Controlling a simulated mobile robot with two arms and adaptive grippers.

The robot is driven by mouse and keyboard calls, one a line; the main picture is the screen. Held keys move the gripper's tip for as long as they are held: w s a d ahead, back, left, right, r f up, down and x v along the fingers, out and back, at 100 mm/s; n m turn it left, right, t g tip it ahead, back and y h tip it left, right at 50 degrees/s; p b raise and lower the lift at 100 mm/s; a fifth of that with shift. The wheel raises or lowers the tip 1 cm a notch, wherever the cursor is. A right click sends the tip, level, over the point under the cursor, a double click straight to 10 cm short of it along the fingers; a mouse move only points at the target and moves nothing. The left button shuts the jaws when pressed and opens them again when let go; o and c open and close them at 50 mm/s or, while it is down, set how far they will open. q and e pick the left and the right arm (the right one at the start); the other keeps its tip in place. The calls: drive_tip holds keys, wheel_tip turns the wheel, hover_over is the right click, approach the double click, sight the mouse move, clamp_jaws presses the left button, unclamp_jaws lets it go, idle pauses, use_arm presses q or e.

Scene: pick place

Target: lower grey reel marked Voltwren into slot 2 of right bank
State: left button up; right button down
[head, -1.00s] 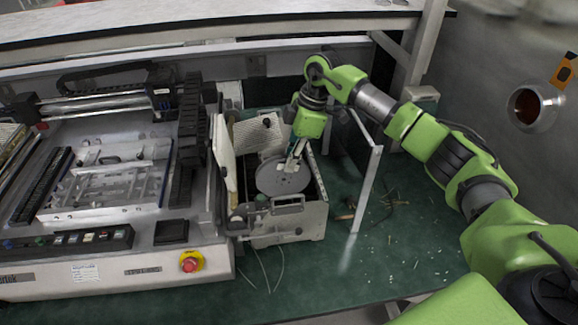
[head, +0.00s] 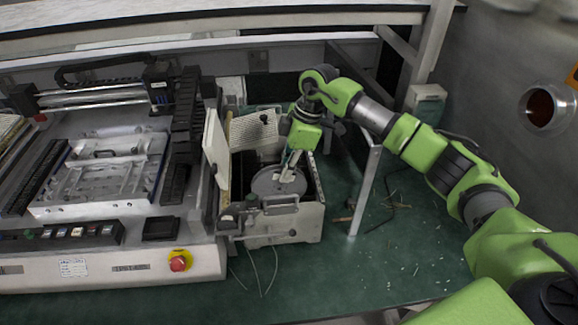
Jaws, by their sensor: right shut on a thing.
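A grey round reel (head: 268,184) is inside the open box-like bank (head: 302,222) right of the machine. My right gripper (head: 289,171) is shut on the reel's upper right part, reaching down from above. The reel is tilted, and its lower edge is hidden behind the bank's front wall and handle. I cannot read a marking on the reel or slot numbers, nor tell which slot it is over or how deep it sits. My left gripper is not in view.
A machine with a flat bed (head: 105,175) and a red stop button (head: 179,262) stands left of the bank. A pale upright panel (head: 216,150) borders the bank's left side. A white post (head: 366,190) stands to its right.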

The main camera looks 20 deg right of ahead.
sight(285, 187)
drive_tip(key=shift+a+r, duration=0.15)
drive_tip(key=shift+a, duration=0.25)
drive_tip(key=shift+d+f, duration=0.25)
drive_tip(key=shift+f, duration=0.2)
drive_tip(key=shift+f+b, duration=0.6)
drive_tip(key=shift+f, duration=0.2)
drive_tip(key=shift+d+f, duration=0.15)
drive_tip(key=shift+f, duration=0.45)
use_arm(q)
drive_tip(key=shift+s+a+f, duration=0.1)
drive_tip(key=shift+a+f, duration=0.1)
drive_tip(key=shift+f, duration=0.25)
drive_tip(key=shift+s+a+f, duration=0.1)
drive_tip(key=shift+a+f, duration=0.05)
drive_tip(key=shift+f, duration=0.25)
use_arm(e)
drive_tip(key=shift+f, duration=0.1)
use_arm(q)
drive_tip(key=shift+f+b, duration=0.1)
drive_tip(key=shift+b, duration=0.25)
use_arm(e)
drive_tip(key=shift+f, duration=0.15)
drive_tip(key=shift+f+b, duration=0.3)
drive_tip(key=shift+f, duration=0.35)
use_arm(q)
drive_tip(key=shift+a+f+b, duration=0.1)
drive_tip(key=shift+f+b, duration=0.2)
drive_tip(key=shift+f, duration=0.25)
use_arm(e)
drive_tip(key=shift+f, duration=0.6)
